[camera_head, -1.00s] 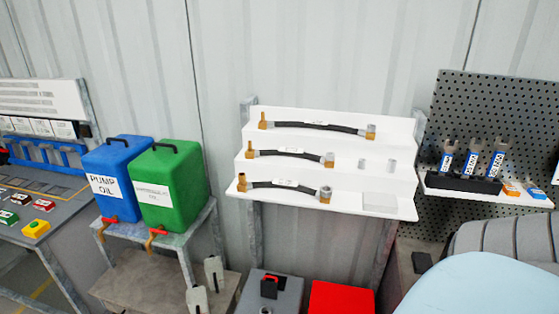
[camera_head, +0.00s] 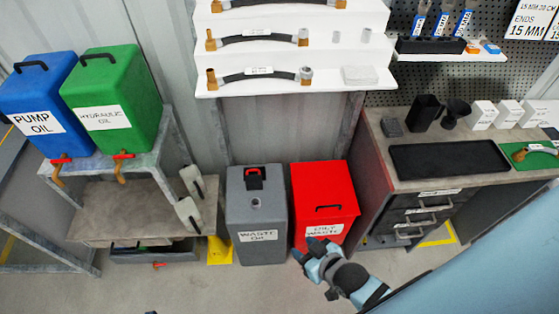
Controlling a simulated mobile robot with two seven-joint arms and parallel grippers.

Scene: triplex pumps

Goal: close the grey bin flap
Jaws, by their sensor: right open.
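The grey bin (camera_head: 259,222), labelled "WASTE OIL", stands on the floor in the middle of the head view. On its top is a small black and red piece (camera_head: 255,178) that looks like the flap; it seems to stand raised, but its angle is hard to tell. A small round grey fitting (camera_head: 256,202) sits in front of it on the lid. My right gripper (camera_head: 311,250) is open and empty, in front of the red bin's lower front, to the right of the grey bin and apart from the flap. My left gripper is out of view.
The red bin (camera_head: 325,191) stands close to the grey bin's right. A drawer workbench (camera_head: 378,147) is farther right. A stand with blue (camera_head: 37,90) and green (camera_head: 112,84) oil cans is at left. White hose shelves (camera_head: 335,83) hang above the bins.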

